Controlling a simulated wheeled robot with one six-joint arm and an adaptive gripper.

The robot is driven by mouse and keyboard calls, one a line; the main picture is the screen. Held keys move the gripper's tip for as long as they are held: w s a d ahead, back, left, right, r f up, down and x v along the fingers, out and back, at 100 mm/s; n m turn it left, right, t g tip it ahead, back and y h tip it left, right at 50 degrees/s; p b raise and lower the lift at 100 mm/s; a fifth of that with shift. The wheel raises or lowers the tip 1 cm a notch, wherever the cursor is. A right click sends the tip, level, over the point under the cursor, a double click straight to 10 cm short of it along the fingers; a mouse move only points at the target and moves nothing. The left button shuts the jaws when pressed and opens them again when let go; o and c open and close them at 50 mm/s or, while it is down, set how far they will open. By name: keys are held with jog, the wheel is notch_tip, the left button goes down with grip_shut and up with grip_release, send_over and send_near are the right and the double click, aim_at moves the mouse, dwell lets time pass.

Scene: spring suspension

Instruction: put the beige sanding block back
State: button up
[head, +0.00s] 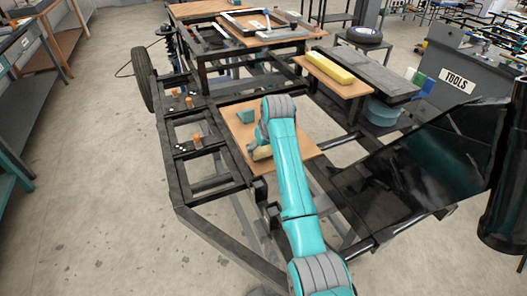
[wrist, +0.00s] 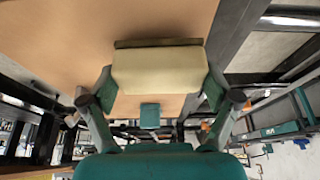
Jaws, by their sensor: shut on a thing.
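The beige sanding block (wrist: 158,70) is between the two fingers of my gripper (wrist: 158,88) in the wrist view, with a finger against each side. A dark strip runs along its far edge. In the head view the beige block (head: 261,153) shows in part beside my teal arm, over the wooden board (head: 297,140) in the middle of the frame. The arm hides most of my gripper there. I cannot tell whether the block touches the board. A small teal block (head: 246,116) stands on the same board, and it also shows in the wrist view (wrist: 150,115).
A yellow block (head: 330,68) lies on another wooden board to the right. Small orange pieces (head: 197,140) sit on the dark frame at left. A dark panel (head: 420,165) slopes at right. Dark frame bars surround the board. The floor at left is clear.

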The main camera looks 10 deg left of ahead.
jog(key=shift+f, duration=0.7)
jog(key=o, duration=1)
jog(key=shift+f, duration=0.15)
jog(key=shift+c, duration=0.2)
jog(key=v, duration=1.2)
jog(key=shift+a, duration=0.1)
